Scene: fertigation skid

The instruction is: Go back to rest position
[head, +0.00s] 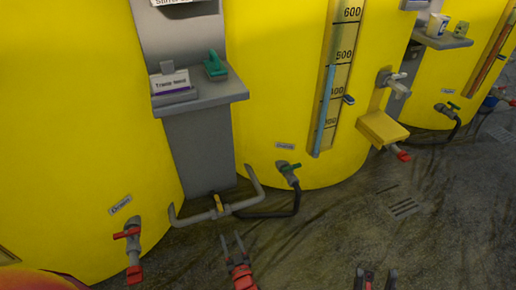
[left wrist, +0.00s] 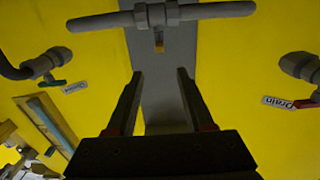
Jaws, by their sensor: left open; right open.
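My left gripper (head: 232,248) is open and empty, low in the middle of the head view, in front of the grey pipe (head: 200,215) between two yellow tanks. In the left wrist view its two dark fingers (left wrist: 157,95) are spread apart with nothing between them. The pipe (left wrist: 160,14) runs beyond the fingertips, with a small yellow valve handle (left wrist: 159,42) on it. My right gripper (head: 375,275) is open and empty at the bottom edge of the head view, over the floor. Most of both arms is out of view.
Yellow tanks (head: 265,110) stand ahead. A grey shelf (head: 200,93) holds a green-handled item (head: 215,65) and a label stand (head: 170,82). A red-handled drain valve (head: 128,234) sits at left, a green-handled valve (head: 288,168) at centre.

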